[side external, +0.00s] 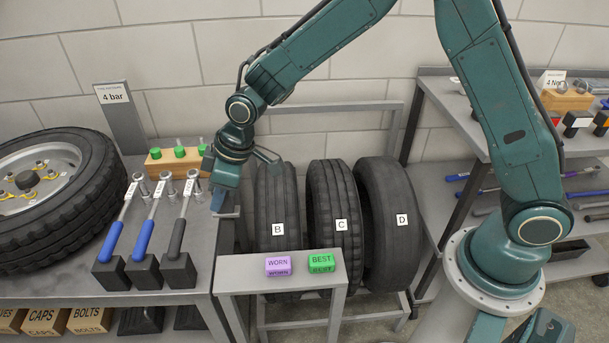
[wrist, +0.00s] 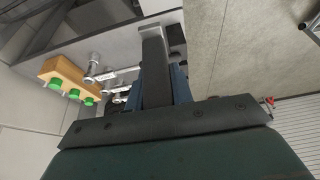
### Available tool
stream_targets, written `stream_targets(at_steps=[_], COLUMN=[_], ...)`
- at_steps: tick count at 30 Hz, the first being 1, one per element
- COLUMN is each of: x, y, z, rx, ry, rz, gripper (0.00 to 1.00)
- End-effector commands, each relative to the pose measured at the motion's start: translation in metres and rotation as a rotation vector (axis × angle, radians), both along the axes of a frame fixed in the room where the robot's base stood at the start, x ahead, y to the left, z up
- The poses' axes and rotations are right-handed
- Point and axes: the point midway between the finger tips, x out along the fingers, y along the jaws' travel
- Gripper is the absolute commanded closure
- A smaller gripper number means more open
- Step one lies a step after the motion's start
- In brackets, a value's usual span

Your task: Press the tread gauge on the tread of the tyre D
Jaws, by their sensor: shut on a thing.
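Tyre D (side external: 388,190) stands upright at the right end of a row of tyres in the side external view, its smooth dark tread facing the camera with a white D label. My gripper (side external: 226,203) points down at the right edge of the left bench, well left of tyre D and left of tyre B. It is shut on a grey piece, seemingly the tread gauge (side external: 229,213). In the wrist view the grey gauge (wrist: 154,38) extends out between the blue fingers (wrist: 167,85). Much of the gauge is hidden by the jaws.
Tyre B (side external: 270,190) and tyre C (side external: 333,190) stand between my gripper and tyre D. A low stand (side external: 230,283) before them carries purple WORN (side external: 278,266) and green BEST (side external: 321,263) blocks. Blue- and black-handled tools (side external: 152,229) stand on the left bench beside a wheel (side external: 95,170).

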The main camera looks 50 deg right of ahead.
Motion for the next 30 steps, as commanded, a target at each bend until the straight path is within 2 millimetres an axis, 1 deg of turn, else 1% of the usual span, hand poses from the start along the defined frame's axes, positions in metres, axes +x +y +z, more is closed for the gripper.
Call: stream_targets(at_steps=[1, 5, 8, 15, 23, 30], x=[0.004, 0.015, 0.024, 0.038, 0.041, 0.033], y=[-0.010, -0.038, -0.066, -0.140, -0.220, -0.294], z=[-0.002, -0.008, -0.014, -0.030, -0.046, -0.062], rx=[-0.001, -0.003, -0.004, -0.008, -0.009, -0.010], ry=[0.001, 0.001, 0.003, 0.007, 0.009, 0.010], rz=[-0.015, -0.051, -0.085, -0.173, -0.269, -0.359], gripper=[1.00, 1.00, 1.00, 1.00, 1.00, 1.00])
